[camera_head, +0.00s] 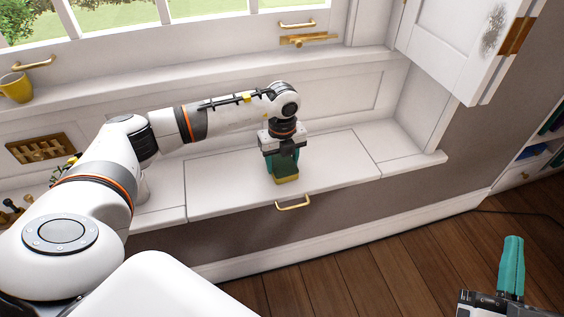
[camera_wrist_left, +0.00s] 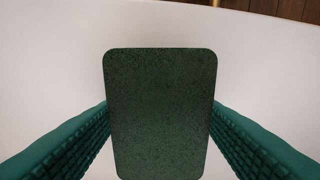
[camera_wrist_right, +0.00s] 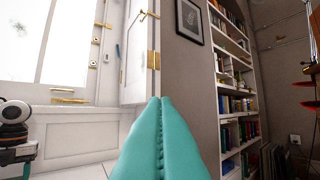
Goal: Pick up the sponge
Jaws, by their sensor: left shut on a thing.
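The sponge (camera_head: 286,178) is on the white window seat, with a yellow layer and a dark green face showing below my left gripper. My left gripper (camera_head: 282,165) points down at it and is shut on it. In the left wrist view, the sponge's dark green speckled face (camera_wrist_left: 160,110) sits between the two green fingers, which touch its sides. I cannot tell whether the sponge is lifted off the seat. My right gripper (camera_head: 511,265) is at the lower right over the floor, away from the sponge. In the right wrist view its teal fingers (camera_wrist_right: 162,135) are pressed together, empty.
The white window seat (camera_head: 230,185) has a brass handle (camera_head: 292,203) at its front edge. A yellow mug (camera_head: 16,88) stands on the sill at left. A white cabinet door (camera_head: 460,50) hangs open at upper right. A bookshelf (camera_wrist_right: 232,90) stands right.

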